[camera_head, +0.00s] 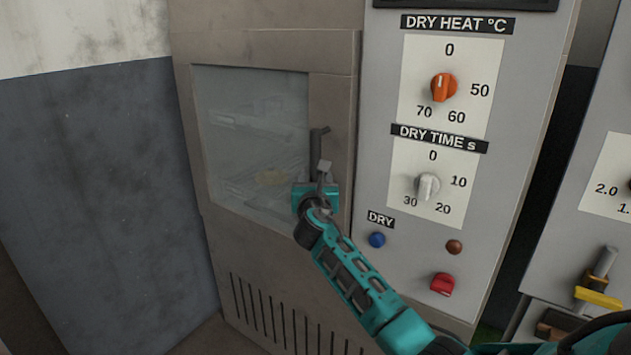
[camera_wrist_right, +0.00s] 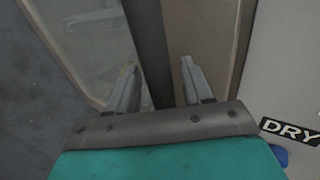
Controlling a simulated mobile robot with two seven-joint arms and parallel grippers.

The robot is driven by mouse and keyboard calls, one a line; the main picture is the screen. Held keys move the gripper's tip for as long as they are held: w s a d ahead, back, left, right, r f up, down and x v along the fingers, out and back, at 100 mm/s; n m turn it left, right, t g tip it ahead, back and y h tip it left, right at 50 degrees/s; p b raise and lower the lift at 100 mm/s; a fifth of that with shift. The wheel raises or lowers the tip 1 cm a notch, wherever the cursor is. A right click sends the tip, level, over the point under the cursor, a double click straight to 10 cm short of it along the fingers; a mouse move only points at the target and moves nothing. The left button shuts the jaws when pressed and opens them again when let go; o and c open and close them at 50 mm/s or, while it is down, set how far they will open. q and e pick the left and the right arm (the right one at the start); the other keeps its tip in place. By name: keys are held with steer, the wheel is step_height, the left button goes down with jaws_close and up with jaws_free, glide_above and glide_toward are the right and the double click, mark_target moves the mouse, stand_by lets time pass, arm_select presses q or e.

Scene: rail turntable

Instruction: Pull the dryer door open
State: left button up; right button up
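The dryer door (camera_head: 232,225) is a beige panel with a large glass window (camera_head: 250,110), and it looks closed in its frame. Its dark upright handle (camera_head: 316,143) is at the door's right edge; the lower part is hidden behind my right gripper (camera_head: 321,172). In the right wrist view the handle (camera_wrist_right: 149,45) runs between the two grey fingers of my right gripper (camera_wrist_right: 160,85). The fingers stand apart on either side of it, with a gap showing at the right finger. My left gripper is not in view.
Right of the door is a control panel (camera_head: 385,120) with an orange heat knob (camera_head: 443,87), a grey time knob (camera_head: 427,186), a blue button (camera_head: 377,240) and a red knob (camera_head: 442,284). A grey-white wall (camera_head: 90,200) stands at left. Another machine (camera_head: 600,200) is at right.

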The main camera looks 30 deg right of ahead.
jaws_close()
stand_by(0.5)
